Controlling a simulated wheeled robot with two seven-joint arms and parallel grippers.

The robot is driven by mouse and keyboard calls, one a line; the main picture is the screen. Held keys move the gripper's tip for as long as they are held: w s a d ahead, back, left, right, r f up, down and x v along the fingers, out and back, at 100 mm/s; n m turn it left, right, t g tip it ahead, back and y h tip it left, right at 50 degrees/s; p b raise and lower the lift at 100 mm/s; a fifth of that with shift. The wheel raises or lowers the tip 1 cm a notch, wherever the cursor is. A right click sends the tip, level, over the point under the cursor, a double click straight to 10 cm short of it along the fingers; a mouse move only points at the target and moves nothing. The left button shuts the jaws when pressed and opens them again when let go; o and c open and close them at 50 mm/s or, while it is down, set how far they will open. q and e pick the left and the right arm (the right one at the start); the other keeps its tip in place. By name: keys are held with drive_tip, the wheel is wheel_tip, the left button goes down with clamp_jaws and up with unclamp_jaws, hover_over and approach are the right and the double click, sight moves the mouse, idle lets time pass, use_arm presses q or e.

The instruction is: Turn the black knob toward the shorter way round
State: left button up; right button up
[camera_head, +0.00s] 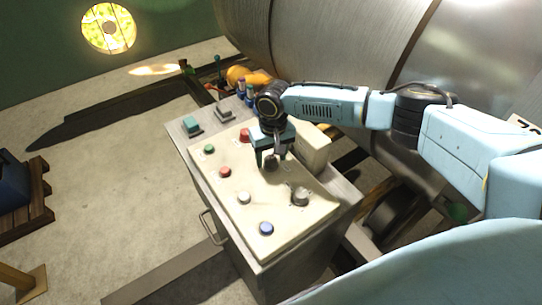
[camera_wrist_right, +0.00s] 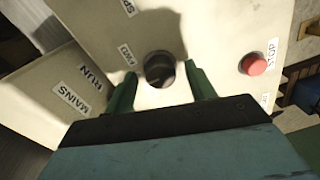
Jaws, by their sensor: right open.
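The black knob (camera_wrist_right: 160,69) sits on the cream panel face in the right wrist view. It is round and dark, with a label, apparently FWD, beside it. My right gripper (camera_wrist_right: 160,75) is open, with one green finger on either side of the knob. I cannot tell whether the fingers touch it. In the head view my right gripper (camera_head: 273,157) reaches down over the panel, and the knob (camera_head: 271,165) shows only partly beneath it. My left gripper is not in view.
The sloped panel (camera_head: 222,193) carries green, red, white and blue buttons and another knob (camera_head: 299,197). A red STOP button (camera_wrist_right: 255,64) lies right of the fingers. A raised cream box (camera_head: 313,148) stands close beside the gripper. A large metal cylinder (camera_head: 330,40) is behind.

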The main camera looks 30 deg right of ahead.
drive_tip(key=shift+f, duration=0.15)
drive_tip(key=c, duration=1)
drive_tip(key=n+p, duration=0.2)
drive_tip(key=n, duration=0.1)
drive_tip(key=shift+n+p, duration=0.75)
drive_tip(key=shift+n, duration=0.75)
drive_tip(key=shift+n+p, duration=0.3)
drive_tip(key=shift+n, duration=1.2)
drive_tip(key=shift+w, duration=0.1)
